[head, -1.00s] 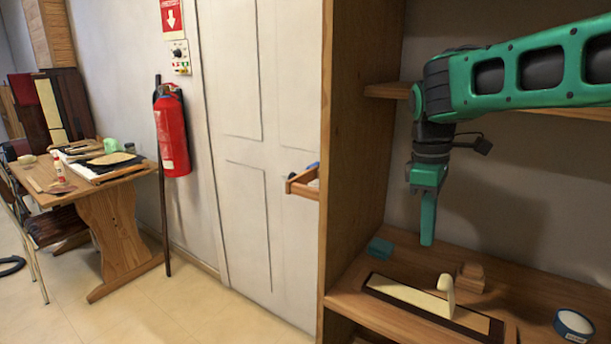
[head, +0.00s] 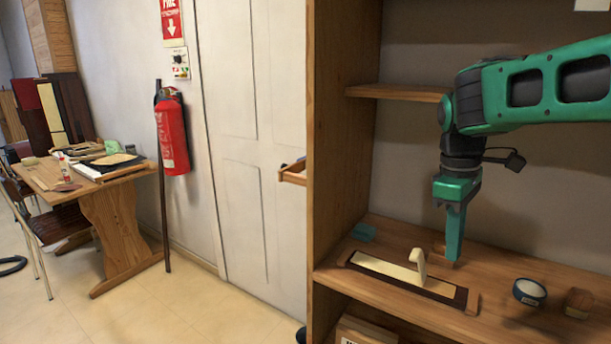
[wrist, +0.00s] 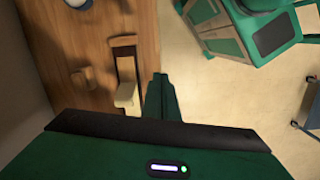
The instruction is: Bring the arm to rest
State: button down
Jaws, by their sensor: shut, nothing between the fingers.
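My gripper (head: 455,258) is green, points straight down and is shut with nothing in it. In the head view it hangs over the wooden shelf board, just right of an upright cream piece (head: 418,266). That piece stands on a long dark-framed cream strip (head: 385,268) lying along the front of the shelf. In the wrist view the closed fingers (wrist: 159,82) show beside the cream piece (wrist: 127,97). My arm reaches in from the right, bent down at the wrist.
A wooden bookcase side (head: 335,120) stands left of the arm, with an upper shelf (head: 395,92) behind it. On the shelf board lie a teal block (head: 364,232), a white-topped round tin (head: 529,291) and a brown block (head: 577,303). A fire extinguisher (head: 172,135) hangs by the door.

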jog(key=s+d+f+m, duration=0.3)
jog(key=s+m, duration=0.2)
jog(key=s, duration=0.2)
jog(key=s+d+f+m+y, duration=0.1)
jog(key=s+d+f+m, duration=0.2)
jog(key=s, duration=0.5)
jog(key=s+d+f+m, duration=0.4)
jog(key=s+d+m, duration=0.1)
jog(key=s+m, duration=0.2)
jog(key=shift+s+t, duration=0.15)
jog(key=shift+t, duration=0.25)
